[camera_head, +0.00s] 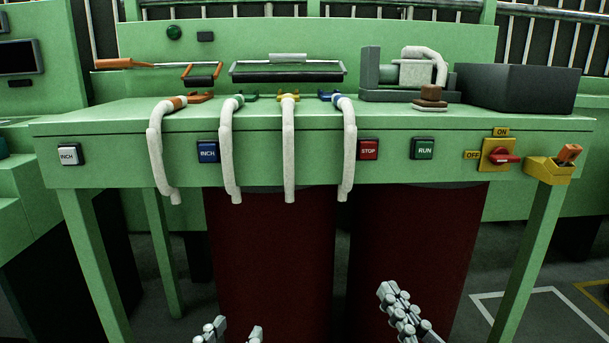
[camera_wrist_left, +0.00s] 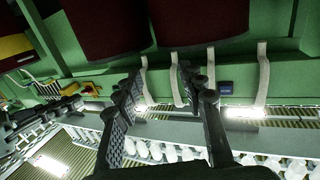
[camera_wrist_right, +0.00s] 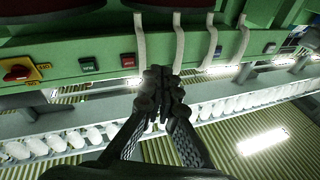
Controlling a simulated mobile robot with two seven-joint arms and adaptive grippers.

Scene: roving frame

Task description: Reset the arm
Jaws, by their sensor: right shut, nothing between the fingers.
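My left gripper (camera_head: 236,329) shows at the bottom edge of the head view, in front of the green machine table (camera_head: 300,118). Its two fingers stand apart with nothing between them, as the left wrist view (camera_wrist_left: 168,85) also shows. My right gripper (camera_head: 397,306) is further right and a little higher in the head view. Its fingers are pressed together and empty, as the right wrist view (camera_wrist_right: 161,85) shows. Both grippers are apart from the table and its controls. The rest of both arms is mostly out of view.
Several white tubes (camera_head: 290,150) hang over the table's front edge. The front panel has a red STOP button (camera_head: 368,149), a green RUN button (camera_head: 423,148) and a red rotary switch (camera_head: 503,158). A yellow holder (camera_head: 548,171) is at the right corner. Dark red cylinders (camera_head: 270,260) stand below.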

